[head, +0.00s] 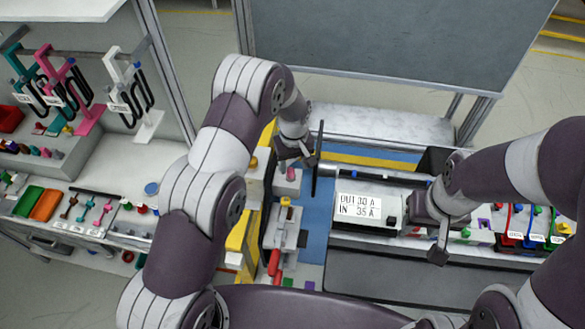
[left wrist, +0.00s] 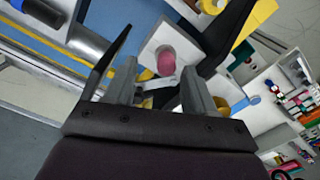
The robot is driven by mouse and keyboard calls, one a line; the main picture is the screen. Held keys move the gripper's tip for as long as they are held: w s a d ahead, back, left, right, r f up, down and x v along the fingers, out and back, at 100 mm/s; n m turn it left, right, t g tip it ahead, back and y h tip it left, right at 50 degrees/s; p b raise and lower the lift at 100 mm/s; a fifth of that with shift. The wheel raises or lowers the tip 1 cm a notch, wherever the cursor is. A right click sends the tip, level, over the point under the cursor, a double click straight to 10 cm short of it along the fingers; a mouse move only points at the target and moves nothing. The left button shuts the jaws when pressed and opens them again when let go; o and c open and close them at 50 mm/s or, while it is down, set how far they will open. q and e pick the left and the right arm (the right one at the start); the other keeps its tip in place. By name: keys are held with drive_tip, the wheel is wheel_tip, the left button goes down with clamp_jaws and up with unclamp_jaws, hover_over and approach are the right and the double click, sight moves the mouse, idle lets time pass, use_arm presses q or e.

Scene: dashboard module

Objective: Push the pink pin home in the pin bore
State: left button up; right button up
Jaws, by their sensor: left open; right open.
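The pink pin (head: 291,174) shows its round head in a pale grey block (head: 287,187) left of the blue strip. In the left wrist view the pin head (left wrist: 166,63) appears between my spread fingers, beyond the tips, above the white face of its block. How deep the pin sits in the bore cannot be told. My left gripper (head: 300,155) is open and empty, just above and behind the pin. My right gripper (head: 436,240) is open and empty, hanging at the right front edge of the display box.
A white display box (head: 358,208) reads OUT and IN values. A grey fixture with a yellow knob (head: 285,203) and red handle (head: 274,262) lies in front. Coloured bins and hanging tools fill the left bench.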

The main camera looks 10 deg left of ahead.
sight(291, 170)
use_arm(q)
drive_tip(key=shift+s+a+f+p, duration=0.15)
drive_tip(key=shift+f+p, duration=0.2)
drive_tip(key=shift+f, duration=0.25)
drive_tip(key=shift+a+f+p, duration=0.15)
drive_tip(key=shift+f+p, duration=0.15)
drive_tip(key=shift+f, duration=0.3)
drive_tip(key=shift+s+a+f, duration=0.15)
drive_tip(key=shift+a+f, duration=0.05)
drive_tip(key=shift+f, duration=0.2)
drive_tip(key=shift+d, duration=0.2)
clamp_jaws()
use_arm(e)
drive_tip(key=r, duration=0.3)
drive_tip(key=shift+s+a, duration=0.15)
drive_tip(key=shift+a, duration=0.1)
use_arm(q)
drive_tip(key=shift+a, duration=0.1)
use_arm(e)
drive_tip(key=shift+f, duration=0.1)
